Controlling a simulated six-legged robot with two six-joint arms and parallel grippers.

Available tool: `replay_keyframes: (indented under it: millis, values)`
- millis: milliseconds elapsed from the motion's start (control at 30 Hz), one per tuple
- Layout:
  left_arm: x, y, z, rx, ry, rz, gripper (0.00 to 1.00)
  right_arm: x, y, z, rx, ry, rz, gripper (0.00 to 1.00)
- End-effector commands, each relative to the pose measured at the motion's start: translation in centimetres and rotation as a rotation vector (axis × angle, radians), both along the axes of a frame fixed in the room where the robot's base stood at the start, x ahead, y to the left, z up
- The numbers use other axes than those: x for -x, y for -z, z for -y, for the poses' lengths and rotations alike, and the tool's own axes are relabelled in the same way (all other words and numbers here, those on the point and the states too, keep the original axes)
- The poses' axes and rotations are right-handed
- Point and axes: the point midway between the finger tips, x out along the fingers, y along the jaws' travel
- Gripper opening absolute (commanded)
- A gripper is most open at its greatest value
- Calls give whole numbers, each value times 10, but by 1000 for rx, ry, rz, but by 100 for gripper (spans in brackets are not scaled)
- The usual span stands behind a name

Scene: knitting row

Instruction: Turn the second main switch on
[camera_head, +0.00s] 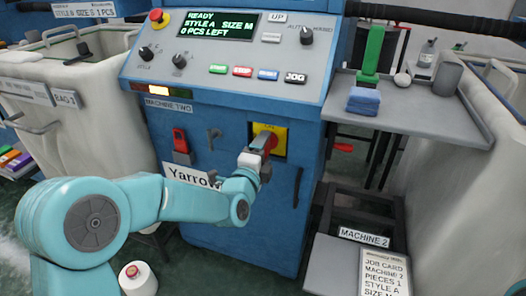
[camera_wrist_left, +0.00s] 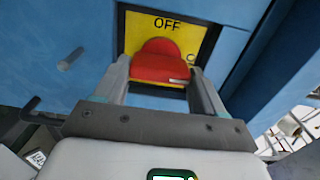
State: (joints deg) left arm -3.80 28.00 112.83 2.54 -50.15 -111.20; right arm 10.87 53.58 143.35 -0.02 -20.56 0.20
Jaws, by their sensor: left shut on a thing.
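The main switch is a red rotary handle (camera_head: 271,138) on a yellow plate (camera_head: 281,147), low on the front of the blue machine labelled MACHINE TWO. My left gripper (camera_head: 262,147) reaches it from the front and hides part of it. In the left wrist view the red handle (camera_wrist_left: 162,60) sits between the two fingers of my left gripper (camera_wrist_left: 163,75), which is shut on it. The yellow plate (camera_wrist_left: 203,38) reads OFF at the top, with part of another letter at the right. My right gripper is not in view.
The display (camera_head: 218,24) reads READY, STYLE A, SIZE M, 0 PCS LEFT. A red device (camera_head: 180,140) is left of the switch. A dark vertical handle (camera_head: 297,187) is to its right. A grey shelf (camera_head: 425,115) holds folded blue cloth (camera_head: 363,101). A yarn cone (camera_head: 137,277) stands below my arm.

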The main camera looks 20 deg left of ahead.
Motion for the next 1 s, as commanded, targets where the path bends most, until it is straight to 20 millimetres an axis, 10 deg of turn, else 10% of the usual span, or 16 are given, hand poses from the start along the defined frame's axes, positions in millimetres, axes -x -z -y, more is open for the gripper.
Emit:
replay_keyframes:
  millis: [533,567,633,1000]
  values:
    - [0,-1,-1,-25,-2,4,40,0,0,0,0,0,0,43]
    - [0,-1,-1,-25,-2,4,76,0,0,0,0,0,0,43]
    - [0,-1,-1,-25,-2,4,96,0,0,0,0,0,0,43]
    - [5,-1,-1,-23,-1,2,96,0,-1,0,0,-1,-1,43]
